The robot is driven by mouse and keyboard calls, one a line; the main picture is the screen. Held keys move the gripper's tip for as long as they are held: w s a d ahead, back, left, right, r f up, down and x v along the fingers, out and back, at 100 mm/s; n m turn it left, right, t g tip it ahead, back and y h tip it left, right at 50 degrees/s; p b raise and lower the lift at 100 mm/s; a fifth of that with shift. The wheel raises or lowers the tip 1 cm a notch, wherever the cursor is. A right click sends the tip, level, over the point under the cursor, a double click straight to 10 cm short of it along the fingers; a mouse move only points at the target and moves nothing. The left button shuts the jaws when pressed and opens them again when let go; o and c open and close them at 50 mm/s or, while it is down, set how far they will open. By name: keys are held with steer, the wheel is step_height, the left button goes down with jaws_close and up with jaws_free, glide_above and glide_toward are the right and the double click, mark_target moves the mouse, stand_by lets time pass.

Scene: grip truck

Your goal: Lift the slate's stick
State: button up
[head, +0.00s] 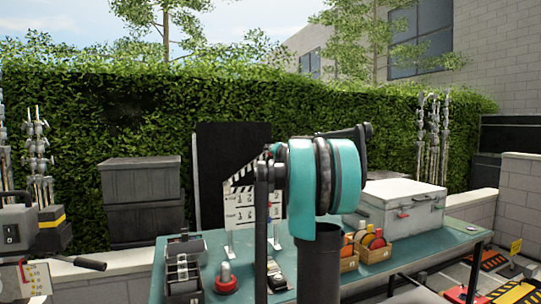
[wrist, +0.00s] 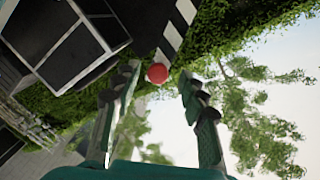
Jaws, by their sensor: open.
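The slate (head: 240,208), a white board with dark lettering, stands on the green table, partly hidden behind my arm. Its black-and-white striped stick (head: 243,173) slopes up to the right above the board, and its right end is hidden by my arm. In the wrist view the striped stick (wrist: 178,22) comes in from the top. A red ball (wrist: 157,73) shows near its lower end, between the two fingertips in the picture. My gripper (wrist: 159,70) is open with nothing clasped; its distance from the ball is hard to tell. In the head view the gripper is hidden by my arm.
A black panel (head: 220,140) stands behind. A dark framed shape (wrist: 75,45) fills the wrist view's upper left.

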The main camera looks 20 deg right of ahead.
steer(key=s, duration=0.9)
steer(key=shift+s+a+r, duration=0.15)
steer(key=shift+s+r, duration=0.1)
steer(key=shift+r, duration=0.2)
steer(key=s+a+f+n+g+y, duration=0.1)
steer(key=s+a+f+n+g, duration=0.1)
steer(key=s+a+f, duration=0.6)
steer(key=s+a+f+n+g+y, duration=0.25)
steer(key=a+f, duration=0.35)
steer(key=f, duration=0.5)
steer(key=s+a+f+n+g+y, duration=0.1)
steer(key=s+a+f+n+g, duration=0.2)
steer(key=s+a+f, duration=0.5)
steer(key=s+d+f+n+g+h, duration=0.1)
steer(key=s+f+g+h, duration=0.3)
steer(key=s+f, duration=1.7)
step_height(320, 180, down, 3)
steer(key=shift+s+d+r+n+g, duration=0.1)
steer(key=shift+s+d+n+g, duration=0.2)
steer(key=shift+d+n+g, duration=0.25)
steer(key=shift+a, duration=0.2)
